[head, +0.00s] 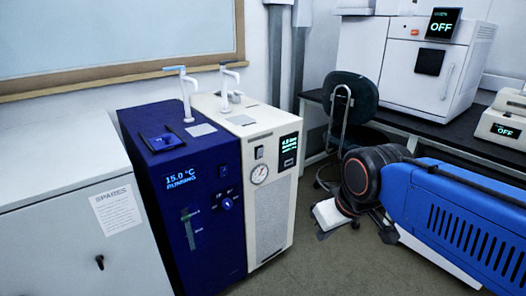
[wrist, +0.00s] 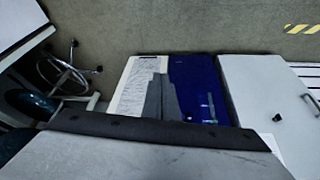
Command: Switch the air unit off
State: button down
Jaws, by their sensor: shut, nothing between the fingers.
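The air unit (head: 270,206) is the cream cabinet with a round pressure gauge (head: 259,173), a lit green display (head: 288,151) and a small dark switch (head: 259,153) on its front. The display text is too small to read surely, but it is lit. The switch position cannot be told. In the wrist view the cream cabinet (wrist: 133,92) shows upside down. My gripper (wrist: 161,80) is shut and empty, its dark grey fingers overlapping the cream and blue cabinets in that view. I see no contact with the switch. The fingers cannot be made out in the head view.
A blue cabinet (head: 193,240) reading 15.0 °C RUNNING adjoins the air unit's left side. A grey SPARES cabinet (head: 60,240) stands farther left. A dark chair (head: 350,98) and a bench (head: 440,131) with instruments showing OFF are at right. Floor before the air unit looks clear.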

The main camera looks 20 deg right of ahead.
aim_at(264, 148)
jog(key=w+r+n, duration=0.3)
jog(key=w+n, duration=0.4)
jog(key=w, duration=0.4)
jog(key=w+r+n+y, duration=0.1)
jog(key=w+r+n, duration=0.3)
jog(key=w, duration=0.6)
jog(key=w+r+n, duration=0.4)
jog(key=w+n, duration=0.5)
jog(key=w, duration=0.2)
jog(key=shift+w+d+n+y, duration=0.25)
jog(key=shift+w+n+y, duration=0.05)
jog(key=shift+w+y, duration=0.1)
jog(key=shift+w+a+f, duration=0.45)
jog(key=shift+w+f, duration=0.8)
jog(key=shift+f, duration=0.15)
jog(key=shift+w+a+f, duration=0.5)
jog(key=shift+w+f, duration=0.8)
jog(key=shift+f, duration=0.15)
jog(key=shift+w+a+f, duration=0.45)
jog(key=shift+w+f, duration=0.8)
jog(key=shift+f, duration=0.15)
